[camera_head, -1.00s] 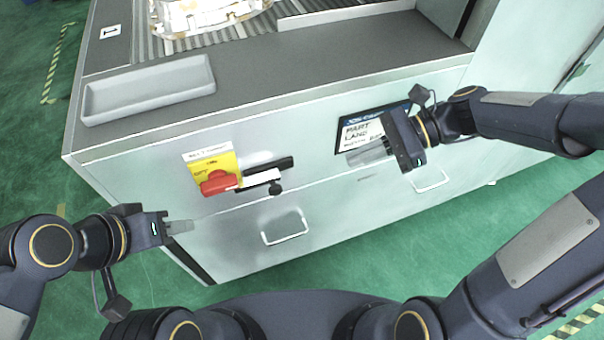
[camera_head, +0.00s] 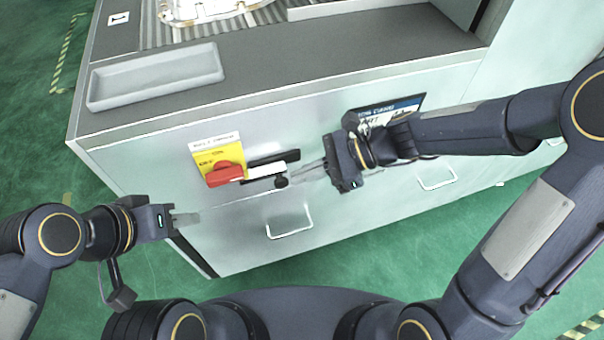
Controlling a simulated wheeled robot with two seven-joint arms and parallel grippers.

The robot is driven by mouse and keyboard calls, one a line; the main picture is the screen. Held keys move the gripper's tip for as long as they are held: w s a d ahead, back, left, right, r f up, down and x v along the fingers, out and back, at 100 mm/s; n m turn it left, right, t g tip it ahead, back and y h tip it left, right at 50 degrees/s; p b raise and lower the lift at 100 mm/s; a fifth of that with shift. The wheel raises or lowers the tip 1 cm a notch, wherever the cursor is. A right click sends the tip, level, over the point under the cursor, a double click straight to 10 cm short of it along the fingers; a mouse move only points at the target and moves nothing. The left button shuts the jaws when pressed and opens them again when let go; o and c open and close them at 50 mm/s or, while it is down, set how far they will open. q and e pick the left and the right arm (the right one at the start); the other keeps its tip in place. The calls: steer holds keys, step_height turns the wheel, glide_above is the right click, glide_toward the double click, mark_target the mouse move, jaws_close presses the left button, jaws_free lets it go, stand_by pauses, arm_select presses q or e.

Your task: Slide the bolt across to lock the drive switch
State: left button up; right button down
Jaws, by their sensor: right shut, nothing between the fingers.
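The drive switch is a red handle (camera_head: 224,174) on a yellow plate (camera_head: 207,158) on the cabinet's front panel. Right of it is the bolt, with a white bar (camera_head: 266,171), a black track piece (camera_head: 285,157) and a round black knob (camera_head: 281,181). The bar's left end is close to the red handle; I cannot tell if they touch. My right gripper (camera_head: 306,172) is shut and empty, its fingertips just right of the knob. Whether they touch it is unclear. My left gripper (camera_head: 190,219) is left of the panel's lower part, away from the switch; its finger gap is not clear.
A drawer handle (camera_head: 290,228) sticks out below the bolt, and another (camera_head: 437,179) is further right. A grey tray (camera_head: 155,80) and a casting (camera_head: 210,8) are on top of the cabinet. A sign (camera_head: 400,108) is partly hidden behind my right arm.

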mark_target(281, 182)
steer(key=shift+a+f, duration=0.15)
steer(key=shift+a, duration=0.15)
steer(key=a, duration=0.2)
steer(key=s+a, duration=0.1)
steer(key=a, duration=0.1)
steer(key=shift+s+b, duration=0.2)
steer(key=shift+b, duration=0.1)
steer(key=shift+s, duration=0.1)
steer(key=shift+a, duration=0.1)
